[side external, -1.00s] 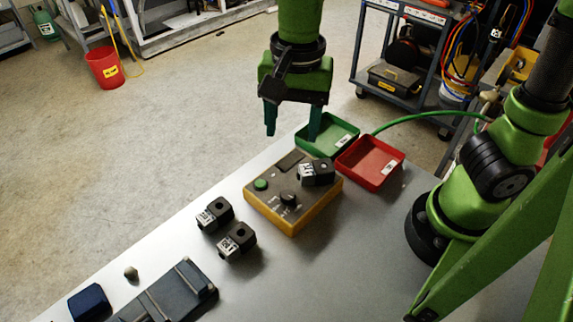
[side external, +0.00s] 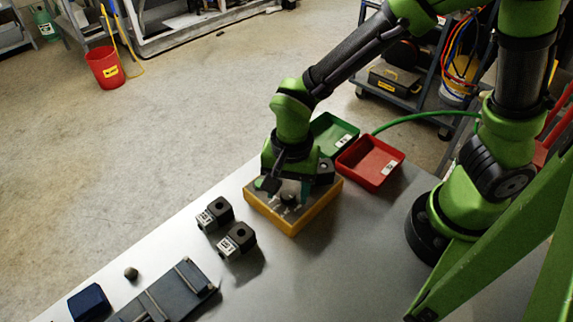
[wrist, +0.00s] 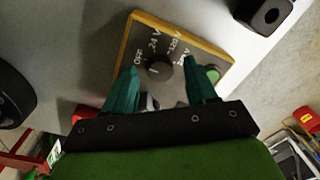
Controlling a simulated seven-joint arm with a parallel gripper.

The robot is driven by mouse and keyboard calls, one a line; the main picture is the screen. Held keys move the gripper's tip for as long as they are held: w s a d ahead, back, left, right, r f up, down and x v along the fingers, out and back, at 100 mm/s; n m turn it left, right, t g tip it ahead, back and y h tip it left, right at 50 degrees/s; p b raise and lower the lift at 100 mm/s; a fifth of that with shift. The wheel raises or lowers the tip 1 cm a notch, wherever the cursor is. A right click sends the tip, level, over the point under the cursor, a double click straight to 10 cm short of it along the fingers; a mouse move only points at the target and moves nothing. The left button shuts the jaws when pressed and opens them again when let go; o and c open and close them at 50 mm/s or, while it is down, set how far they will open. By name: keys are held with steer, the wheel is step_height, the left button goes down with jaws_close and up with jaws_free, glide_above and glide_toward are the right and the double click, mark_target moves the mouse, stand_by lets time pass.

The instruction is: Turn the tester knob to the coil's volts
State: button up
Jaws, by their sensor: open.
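The tester (side external: 310,218) is a yellow-edged box with a grey top on the bench. Its round black knob (wrist: 160,70) shows in the wrist view among the markings OFF, 24 V, 120 V and one partly covered marking. A pale line on the knob seems to lie toward the OFF side, but I cannot be sure. My gripper (wrist: 161,80) is open, its green fingers on either side of the knob; contact is not clear. In the side view it is low over the tester (side external: 287,188). The coil (side external: 325,171) on the tester is partly hidden behind my gripper, its label out of sight.
Two loose black coils (side external: 237,241) lie left of the tester. A green tray (side external: 343,137) and a red tray (side external: 372,163) stand behind and right of it. A dark rack (side external: 165,297) and a blue block (side external: 89,302) are at the front left. The bench front is clear.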

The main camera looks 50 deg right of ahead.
steer(key=shift+f, duration=0.3)
steer(key=c, duration=1.1)
steer(key=shift+o, duration=0.2)
steer(key=shift+m, duration=0.4)
steer(key=m, duration=0.4)
steer(key=shift+m, duration=2.5)
